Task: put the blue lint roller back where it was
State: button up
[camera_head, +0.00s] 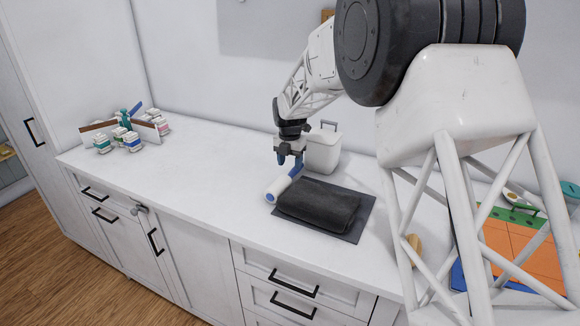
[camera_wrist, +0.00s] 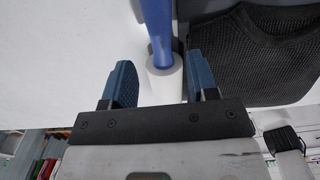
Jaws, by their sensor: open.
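The blue lint roller, with a blue handle and a white roll, lies on the white counter (camera_head: 200,158) against the left edge of a dark grey mat. In the head view its white roll (camera_head: 279,187) shows, with a blue end at the front. In the wrist view its blue handle (camera_wrist: 156,30) runs away from me and its white roll (camera_wrist: 165,82) is near my fingers. My gripper (camera_head: 289,157) points down over the lint roller's far part. In the wrist view my gripper (camera_wrist: 160,84) is open, with one blue finger on each side of the roller. Contact cannot be told.
A folded dark cloth (camera_head: 318,204) lies on the grey mat (camera_head: 345,236). A white lidded container (camera_head: 323,150) stands just behind my gripper. Several small bottles (camera_head: 132,142) stand at the far left. An orange and green board (camera_head: 520,248) is at right. The counter's left middle is clear.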

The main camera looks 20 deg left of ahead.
aim_at(292, 174)
notch_tip(292, 174, up, 11)
dwell(0.4)
jog(key=shift+a, duration=0.1)
dwell(0.6)
jog(key=s+d+r+m, duration=0.4)
jog(key=s+d+m, duration=0.15)
jog(key=d, duration=0.65)
jog(key=s+d+r+m+t, duration=0.1)
jog(key=s+d+r+m, duration=0.4)
jog(key=d, duration=0.7)
jog(key=s+d+r+m, duration=0.2)
jog(key=s+d+m, duration=0.2)
jog(key=d+m, duration=0.55)
jog(key=s+d+f+m, duration=0.4)
jog(key=s+d+m, duration=0.4)
jog(key=s+d, duration=0.3)
jog(key=s+d+f+m+t, duration=0.1)
jog(key=s+d+f+m, duration=0.2)
jog(key=s+d+m, duration=0.5)
jog(key=s+d, duration=0.4)
jog(key=s, duration=0.6)
jog(key=shift+d+f+t, duration=0.3)
jog(key=shift+f, duration=0.1)
